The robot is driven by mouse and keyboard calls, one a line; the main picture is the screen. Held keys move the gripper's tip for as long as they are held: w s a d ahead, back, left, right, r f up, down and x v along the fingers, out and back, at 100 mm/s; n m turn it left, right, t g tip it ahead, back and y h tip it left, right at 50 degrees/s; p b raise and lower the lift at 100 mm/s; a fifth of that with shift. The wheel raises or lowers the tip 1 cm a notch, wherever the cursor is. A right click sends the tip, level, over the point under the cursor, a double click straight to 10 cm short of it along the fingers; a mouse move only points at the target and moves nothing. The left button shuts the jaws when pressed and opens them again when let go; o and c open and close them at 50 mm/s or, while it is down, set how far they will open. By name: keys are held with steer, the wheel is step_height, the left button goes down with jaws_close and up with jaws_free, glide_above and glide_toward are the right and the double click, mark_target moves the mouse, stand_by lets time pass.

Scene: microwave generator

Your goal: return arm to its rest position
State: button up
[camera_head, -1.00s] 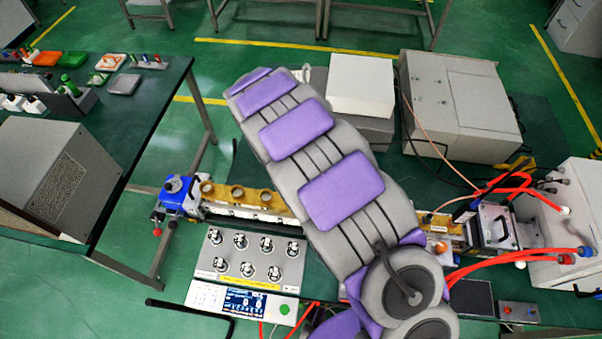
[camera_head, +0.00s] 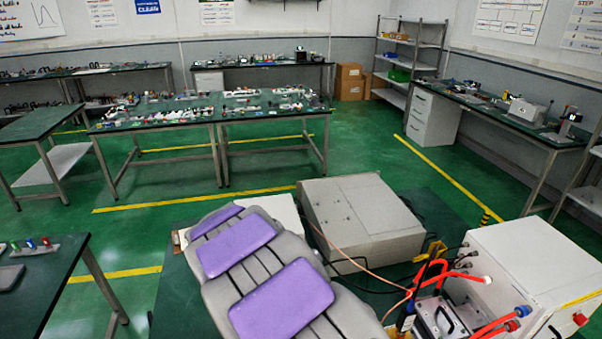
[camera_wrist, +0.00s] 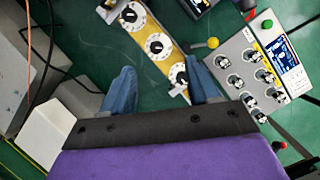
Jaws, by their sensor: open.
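My grey arm with purple pads (camera_head: 280,300) reaches from the bottom edge toward the upper left in the head view. Its far end is over the bench, and the gripper is hidden there. In the wrist view my gripper (camera_wrist: 160,82) shows two blue fingers spread apart with nothing between them. Beyond them lies the brass bar with round dials (camera_wrist: 158,44). The knob panel (camera_wrist: 250,70) with its lit display is to the right of the fingers.
A large grey cabinet (camera_head: 360,220) stands behind the arm. A white box (camera_head: 535,275) with red hoses is at the right. Another dark bench (camera_head: 45,290) is at the lower left. Green floor (camera_head: 370,155) is open beyond, with workbenches (camera_head: 210,120) farther back.

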steer(key=s+d+r+m+g+y+b, duration=0.1)
steer(key=s+d+r+m+b, duration=0.1)
steer(key=s+d+m, duration=0.45)
steer(key=s+d+r+m+y+b, duration=0.1)
steer(key=s+d+r+b, duration=0.15)
steer(key=d, duration=0.65)
steer(key=s+d+f+m+y+b, duration=0.1)
steer(key=s+d+m, duration=0.1)
steer(key=s, duration=0.6)
steer(key=s+d+f+m+y+b, duration=0.1)
steer(key=s+m, duration=0.3)
steer(key=s, duration=0.5)
steer(key=shift+s+d+f+m+b, duration=0.25)
steer(key=shift+d+m+b, duration=0.1)
steer(key=shift+d, duration=0.55)
